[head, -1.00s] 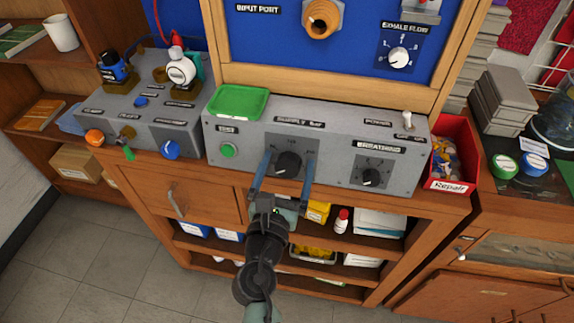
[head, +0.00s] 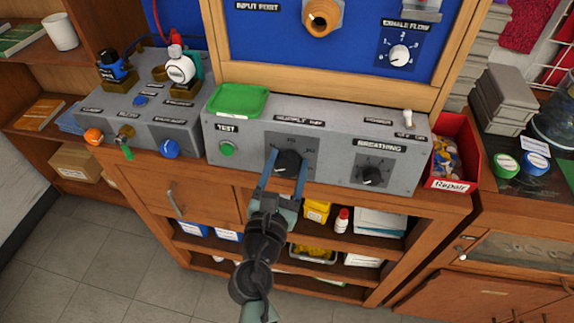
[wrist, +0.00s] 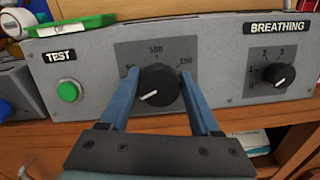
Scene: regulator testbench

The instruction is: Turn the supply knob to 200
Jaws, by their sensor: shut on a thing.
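The supply knob (head: 288,163) is a black round knob on a dark square plate in the middle of the grey console. It also shows in the wrist view (wrist: 158,88), with a white pointer mark aimed to the lower left. Numbers are printed left, above and right of it; they are small, and the left one is partly hidden by a finger. My gripper (head: 287,158) has its two blue fingers on either side of the knob, shut on it. In the wrist view, the fingers (wrist: 159,78) flank the knob left and right.
The breathing knob (head: 370,176) is to the right on the same console, and the green test button (head: 227,149) to the left. A green tray (head: 238,101) lies on top. A toggle switch (head: 408,118) stands at the right. A red repair bin (head: 450,184) is beside the console.

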